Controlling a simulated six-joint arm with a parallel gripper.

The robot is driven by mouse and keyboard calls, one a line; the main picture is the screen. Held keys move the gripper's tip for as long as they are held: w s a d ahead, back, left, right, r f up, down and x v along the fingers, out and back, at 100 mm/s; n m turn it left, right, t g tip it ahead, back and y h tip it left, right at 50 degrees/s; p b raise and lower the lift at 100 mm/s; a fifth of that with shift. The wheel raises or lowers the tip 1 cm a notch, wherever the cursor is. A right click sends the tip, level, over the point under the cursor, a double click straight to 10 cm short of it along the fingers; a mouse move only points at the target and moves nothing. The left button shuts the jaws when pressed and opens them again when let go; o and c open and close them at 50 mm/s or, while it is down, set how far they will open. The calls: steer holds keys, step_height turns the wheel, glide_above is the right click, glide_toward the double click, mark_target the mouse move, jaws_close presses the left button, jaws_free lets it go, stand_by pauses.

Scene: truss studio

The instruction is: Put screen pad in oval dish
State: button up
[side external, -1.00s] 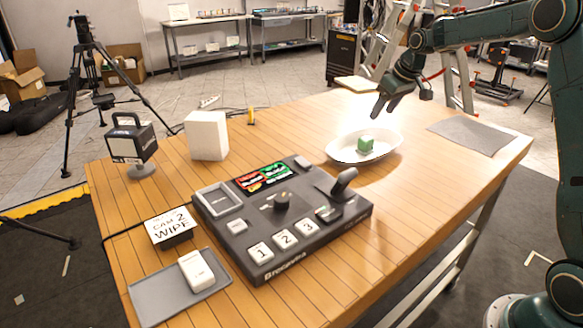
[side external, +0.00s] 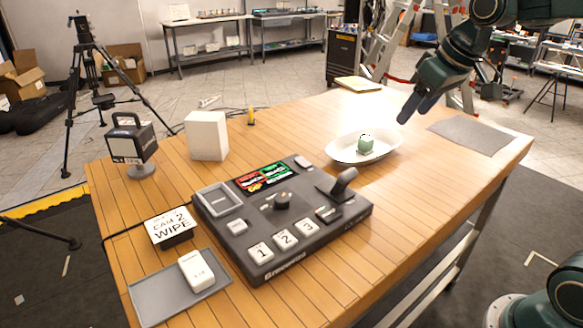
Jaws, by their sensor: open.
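The white oval dish (side external: 342,155) stands on the wooden table, toward the back right. A small green block (side external: 365,148), which looks like the screen pad, rests inside the dish. It sits near the dish's middle, apart from my gripper. My gripper (side external: 406,113) is open and empty, above the table and to the upper right of the dish. It is seen from the side, so the gap between its fingers is hard to make out.
A black control console (side external: 300,259) fills the table's middle. A grey mat (side external: 470,135) lies right of the dish. A white box (side external: 206,136), a sign block (side external: 170,226) and a grey tray (side external: 150,300) with a white piece stand left. Table between dish and front right edge is clear.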

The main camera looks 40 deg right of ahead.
steer(key=s+a+f, duration=0.2)
steer(key=s, duration=0.6)
steer(key=s+a+f, duration=0.2)
steer(key=s+a, duration=0.1)
steer(key=s, duration=0.6)
steer(key=shift+a+t, duration=0.15)
steer(key=shift+t, duration=0.15)
steer(key=shift+f, duration=0.1)
